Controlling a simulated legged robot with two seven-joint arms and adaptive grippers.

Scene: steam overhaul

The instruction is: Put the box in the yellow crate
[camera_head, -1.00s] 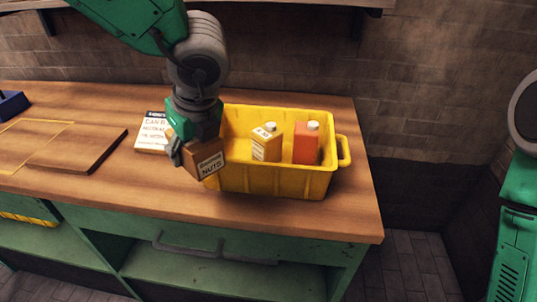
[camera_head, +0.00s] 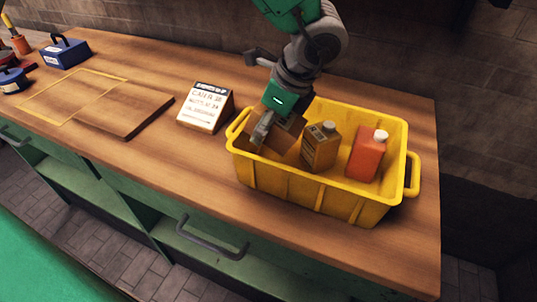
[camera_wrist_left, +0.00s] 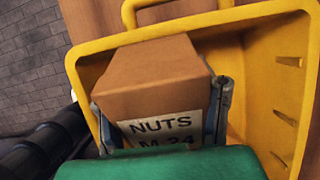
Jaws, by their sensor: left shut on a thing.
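The brown cardboard box (camera_head: 278,134) is in my left gripper (camera_head: 266,128), at the left end of the yellow crate (camera_head: 305,187). In the left wrist view the box (camera_wrist_left: 155,80) has a "NUTS" label, and the fingers (camera_wrist_left: 162,112) close on its two sides. The box is tilted and sits inside the crate's rim outline; whether it touches the crate floor is hidden. The crate also holds a brown bottle with a grey cap (camera_head: 321,148) and a red bottle with a white cap (camera_head: 367,155). My right gripper does not show.
A white sign (camera_head: 206,107) stands just left of the crate. A wooden board (camera_head: 125,108) and a yellow outlined area (camera_head: 70,92) lie further left. A blue toolbox (camera_head: 66,52) is at the far left. The bench edge runs in front of the crate.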

